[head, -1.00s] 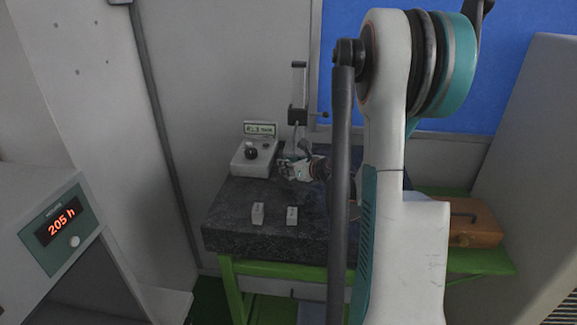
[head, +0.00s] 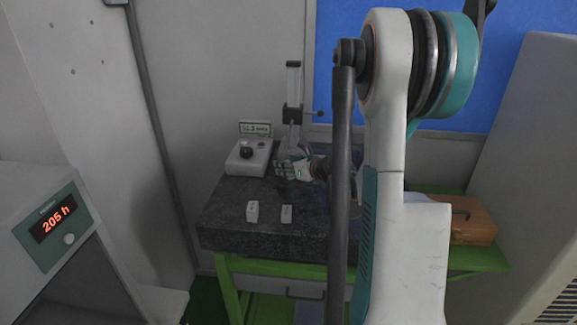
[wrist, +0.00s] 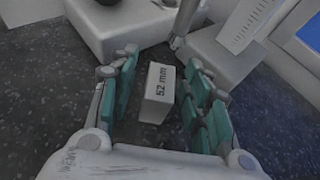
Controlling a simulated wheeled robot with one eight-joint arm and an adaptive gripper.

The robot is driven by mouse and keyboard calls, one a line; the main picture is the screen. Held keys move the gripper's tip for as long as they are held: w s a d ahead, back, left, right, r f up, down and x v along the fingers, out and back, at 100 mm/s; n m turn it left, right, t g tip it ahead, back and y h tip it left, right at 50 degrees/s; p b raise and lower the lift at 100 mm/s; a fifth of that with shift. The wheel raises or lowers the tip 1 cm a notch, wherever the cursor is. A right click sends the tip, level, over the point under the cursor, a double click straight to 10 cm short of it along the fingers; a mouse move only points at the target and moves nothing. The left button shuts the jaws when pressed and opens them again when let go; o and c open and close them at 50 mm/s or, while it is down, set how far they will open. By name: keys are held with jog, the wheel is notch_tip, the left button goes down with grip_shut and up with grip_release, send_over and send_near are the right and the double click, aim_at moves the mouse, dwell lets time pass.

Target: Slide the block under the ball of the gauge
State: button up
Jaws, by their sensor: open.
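In the wrist view a pale block marked "52 mm" (wrist: 157,93) stands on the dark speckled plate between the two teal fingers of my gripper (wrist: 162,85). The fingers are open, and a gap shows on each side of the block. In the head view my gripper (head: 293,168) is low over the plate in front of the gauge's upright stand (head: 292,95). The gauge's thin probe (wrist: 184,22) comes down just beyond the block, beside a pale stepped base (wrist: 222,52). The ball at its tip is too small to make out clearly.
Two pale blocks stand on the front of the granite plate (head: 225,236), a left one (head: 252,211) and a right one (head: 286,214). The gauge's control box (head: 248,158) with its readout (head: 255,128) is at the back left. A wooden box (head: 473,222) is at the right.

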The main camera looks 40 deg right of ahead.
jog(key=v, duration=1.2)
dwell(0.6)
